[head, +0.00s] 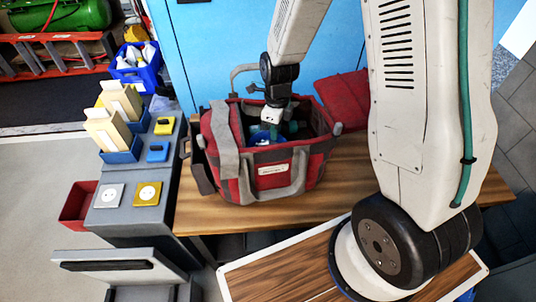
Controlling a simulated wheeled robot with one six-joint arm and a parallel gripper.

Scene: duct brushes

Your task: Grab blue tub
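My gripper (268,128) reaches down into the open red and grey tool bag (245,180) on the wooden table. A small blue thing (262,137) shows in the bag right at the gripper; it may be a blue tub, but most of it is hidden by the bag's rim and the gripper. I cannot tell whether the fingers are open or shut on it. Another blue tub (137,76), holding white items, stands at the back left, away from the gripper.
A grey stepped stand (120,215) left of the bag holds blue trays with cartons, blue and yellow blocks, and socket plates. A red bin (77,203) is beside it. The wooden table (350,185) is bare right of the bag. A blue wall stands behind.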

